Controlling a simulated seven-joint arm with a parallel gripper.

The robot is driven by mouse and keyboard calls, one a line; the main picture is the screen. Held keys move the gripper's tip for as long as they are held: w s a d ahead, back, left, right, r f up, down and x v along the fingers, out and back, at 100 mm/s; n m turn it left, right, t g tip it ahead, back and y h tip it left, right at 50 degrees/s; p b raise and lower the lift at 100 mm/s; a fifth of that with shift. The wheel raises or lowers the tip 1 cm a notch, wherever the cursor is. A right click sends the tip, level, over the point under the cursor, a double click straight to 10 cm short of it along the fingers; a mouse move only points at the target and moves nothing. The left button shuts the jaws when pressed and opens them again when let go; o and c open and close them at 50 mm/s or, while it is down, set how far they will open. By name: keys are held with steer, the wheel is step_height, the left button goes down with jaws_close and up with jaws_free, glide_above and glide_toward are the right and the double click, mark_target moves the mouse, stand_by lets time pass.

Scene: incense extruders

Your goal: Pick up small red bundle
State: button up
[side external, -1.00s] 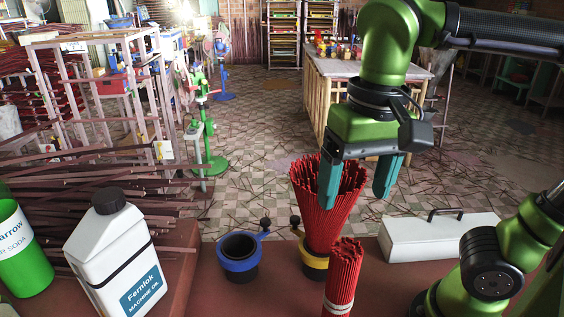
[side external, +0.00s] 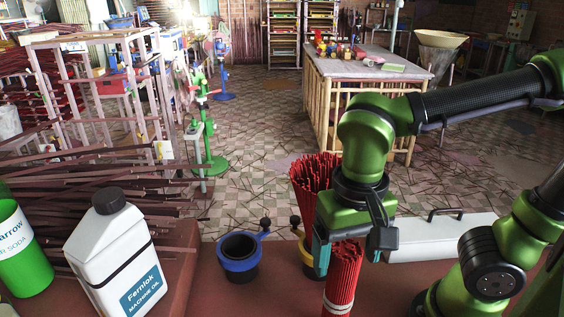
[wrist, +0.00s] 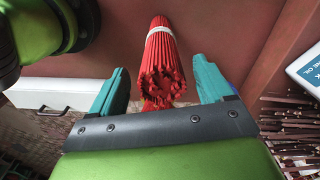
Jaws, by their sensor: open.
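The small red bundle (side external: 343,277) stands upright at the front of the red-brown table, tied with a pale band. In the wrist view the small red bundle (wrist: 160,50) shows between and beyond my two teal fingers. My gripper (wrist: 163,85) is open and empty, with one finger on each side of the bundle's line. In the side view my gripper (side external: 345,240) is low, at the height of the bundle's top; its far finger is hidden. I cannot tell whether a finger touches the bundle. A larger red bundle (side external: 308,180) flares up behind my gripper, partly hidden.
The larger bundle stands in a yellow-rimmed cup (side external: 304,258). A blue cup (side external: 239,257) stands to its left, empty. A white toolbox (side external: 440,238) lies at right. A white oil bottle (side external: 110,252) and a green can (side external: 22,250) stand at left.

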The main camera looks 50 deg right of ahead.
mark_target(338, 299)
step_height(338, 299, down, 5)
steer(key=shift+r, duration=0.15)
steer(key=shift+a, duration=0.1)
jaws_close()
stand_by(0.3)
